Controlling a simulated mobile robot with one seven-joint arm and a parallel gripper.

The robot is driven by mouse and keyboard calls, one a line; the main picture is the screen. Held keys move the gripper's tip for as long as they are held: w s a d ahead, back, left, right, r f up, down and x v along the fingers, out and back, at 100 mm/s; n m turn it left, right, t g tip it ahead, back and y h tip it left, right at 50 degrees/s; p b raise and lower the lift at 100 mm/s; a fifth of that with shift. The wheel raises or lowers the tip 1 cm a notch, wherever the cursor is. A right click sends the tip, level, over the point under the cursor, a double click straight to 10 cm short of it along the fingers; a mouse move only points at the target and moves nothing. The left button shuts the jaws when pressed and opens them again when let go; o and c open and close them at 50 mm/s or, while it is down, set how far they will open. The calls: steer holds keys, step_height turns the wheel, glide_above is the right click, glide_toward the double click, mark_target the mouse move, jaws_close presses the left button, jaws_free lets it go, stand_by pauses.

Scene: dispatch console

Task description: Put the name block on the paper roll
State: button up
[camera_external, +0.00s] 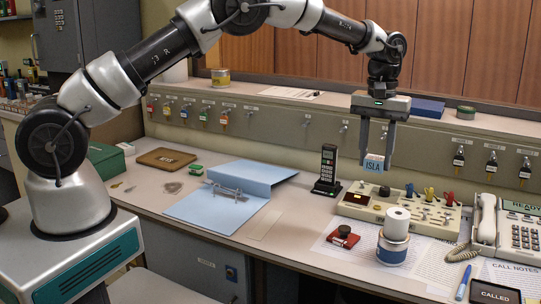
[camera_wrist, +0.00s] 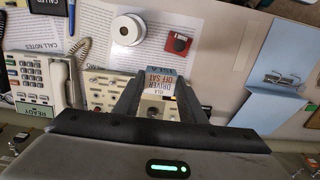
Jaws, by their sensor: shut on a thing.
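My gripper (camera_external: 376,150) is shut on the name block (camera_external: 374,163), a small white block with a blue band reading "ISLA". The block hangs above the back of the desk, over the switch panel. The paper roll (camera_external: 397,222) is white and stands upright on top of a tin with a blue label (camera_external: 392,250). The roll is lower than the block and a little to its right in the outside view. In the wrist view the paper roll (camera_wrist: 127,30) lies beyond the fingertips, apart from the block.
A cream switch panel (camera_external: 365,211) with plugs lies below the gripper. A cordless phone (camera_external: 327,170) stands left of it, a desk telephone (camera_external: 490,225) right. A red stamp pad (camera_external: 343,236) is left of the tin. A blue folder (camera_external: 215,208) lies open farther left.

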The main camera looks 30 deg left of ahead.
step_height(320, 180, up, 4)
steer(key=p, duration=0.2)
glide_above(399, 213)
step_height(399, 213, down, 10)
steer(key=shift+s+f, duration=0.1)
steer(key=shift+f, duration=0.05)
steer(key=shift+f+b, duration=0.15)
steer(key=shift+b, duration=0.15)
steer(key=o, duration=1)
step_height(399, 213, up, 12)
steer(key=shift+r+p, duration=0.15)
steer(key=shift+p, duration=0.15)
